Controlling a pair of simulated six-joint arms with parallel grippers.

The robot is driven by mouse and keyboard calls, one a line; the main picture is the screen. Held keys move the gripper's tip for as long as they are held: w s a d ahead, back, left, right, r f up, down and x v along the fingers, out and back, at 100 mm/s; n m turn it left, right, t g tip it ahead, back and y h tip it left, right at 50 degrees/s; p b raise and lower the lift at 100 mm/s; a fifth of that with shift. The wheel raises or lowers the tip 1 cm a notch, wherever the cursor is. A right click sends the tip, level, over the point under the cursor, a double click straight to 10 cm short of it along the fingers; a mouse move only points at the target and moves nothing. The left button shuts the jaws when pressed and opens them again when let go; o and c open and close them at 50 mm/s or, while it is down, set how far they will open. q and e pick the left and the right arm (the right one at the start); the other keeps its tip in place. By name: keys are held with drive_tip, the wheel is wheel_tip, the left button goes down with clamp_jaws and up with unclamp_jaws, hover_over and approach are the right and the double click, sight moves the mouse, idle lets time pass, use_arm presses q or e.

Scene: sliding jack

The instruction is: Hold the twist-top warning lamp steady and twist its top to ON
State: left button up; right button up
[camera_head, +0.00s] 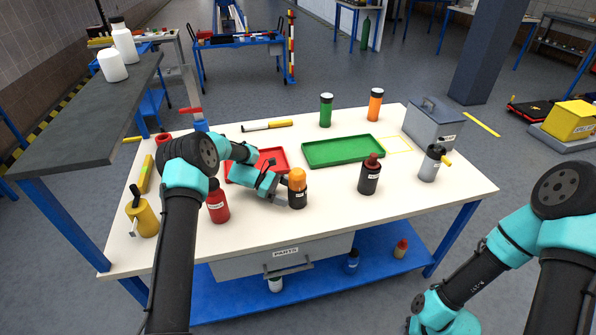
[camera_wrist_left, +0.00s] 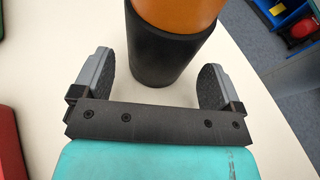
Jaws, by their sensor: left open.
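The warning lamp (camera_head: 297,188) stands upright on the white table, with an orange top over a dark base. My left gripper (camera_head: 284,196) is just left of it at the height of the base. In the left wrist view, the lamp's black base (camera_wrist_left: 163,58) and orange top stand ahead of the open fingers of my left gripper (camera_wrist_left: 156,82). The base lies partly between the fingertips, and a gap shows on each side. My right arm (camera_head: 500,262) is at the lower right, away from the table, and its gripper is not clearly visible.
A red bottle (camera_head: 217,204) stands left of the lamp, and a dark bottle with a red cap (camera_head: 369,175) stands to its right. A green tray (camera_head: 343,151) and a red tray (camera_head: 272,157) lie behind. A grey bottle (camera_head: 430,165) is farther right. The table front is clear.

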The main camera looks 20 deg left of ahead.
sight(294, 196)
use_arm(q)
drive_tip(key=shift+x, duration=1.7)
drive_tip(key=c, duration=0.7)
